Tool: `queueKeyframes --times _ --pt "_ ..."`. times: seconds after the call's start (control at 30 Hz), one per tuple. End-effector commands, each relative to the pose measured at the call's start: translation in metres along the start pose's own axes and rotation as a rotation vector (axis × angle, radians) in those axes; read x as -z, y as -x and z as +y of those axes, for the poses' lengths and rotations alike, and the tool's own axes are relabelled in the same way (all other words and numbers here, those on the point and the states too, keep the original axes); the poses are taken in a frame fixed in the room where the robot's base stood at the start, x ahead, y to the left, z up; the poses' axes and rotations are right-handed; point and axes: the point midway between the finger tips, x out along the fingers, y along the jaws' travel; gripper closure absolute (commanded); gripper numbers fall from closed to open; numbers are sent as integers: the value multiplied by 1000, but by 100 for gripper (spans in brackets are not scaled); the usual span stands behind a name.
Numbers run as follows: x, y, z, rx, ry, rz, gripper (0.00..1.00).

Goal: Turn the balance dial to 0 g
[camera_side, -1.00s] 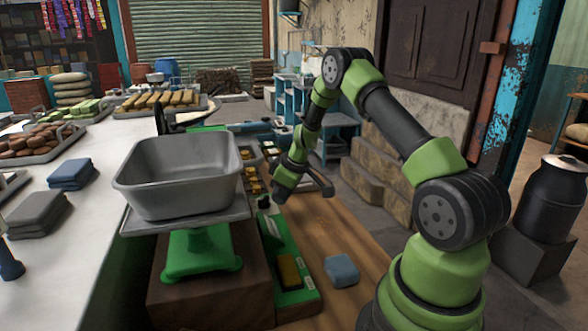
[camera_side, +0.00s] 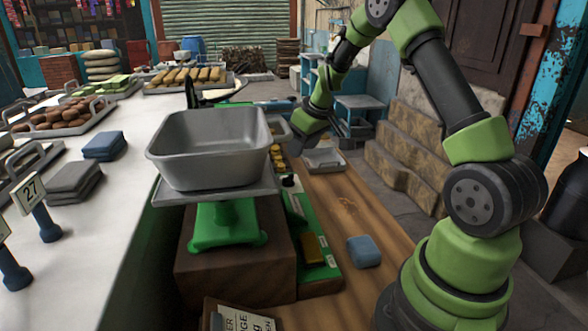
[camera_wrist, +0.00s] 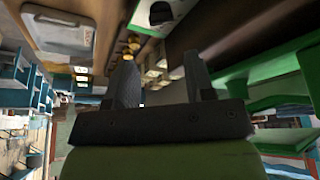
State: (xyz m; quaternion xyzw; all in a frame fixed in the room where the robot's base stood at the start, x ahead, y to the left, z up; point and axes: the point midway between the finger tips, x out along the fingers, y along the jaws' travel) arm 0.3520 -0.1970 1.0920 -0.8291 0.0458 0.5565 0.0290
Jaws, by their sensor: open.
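The balance is a green scale (camera_side: 228,225) with a deep grey rectangular pan (camera_side: 212,150) on a flat platform. It stands on a brown wooden block. Its dial cannot be made out in the side view. My gripper shows in the wrist view (camera_wrist: 161,80) with two dark fingers spread apart and nothing between them. In the side view my wrist is beyond the pan's right side, near its far corner, and the fingertips are hard to make out. Green parts (camera_wrist: 275,85), possibly the balance, fill the right of the wrist view.
A grey tray (camera_side: 324,159) lies farther back. A white counter (camera_side: 110,210) with trays and cloths is at left.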

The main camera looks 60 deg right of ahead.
Motion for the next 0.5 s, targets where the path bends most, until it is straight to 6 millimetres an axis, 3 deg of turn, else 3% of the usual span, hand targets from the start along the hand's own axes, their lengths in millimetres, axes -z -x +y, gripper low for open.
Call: queueKeyframes --times 0.17,0.5 --pt "3 -17 -2 -5 -21 1 51" --pt "2 -79 -2 -6 -22 0 51"
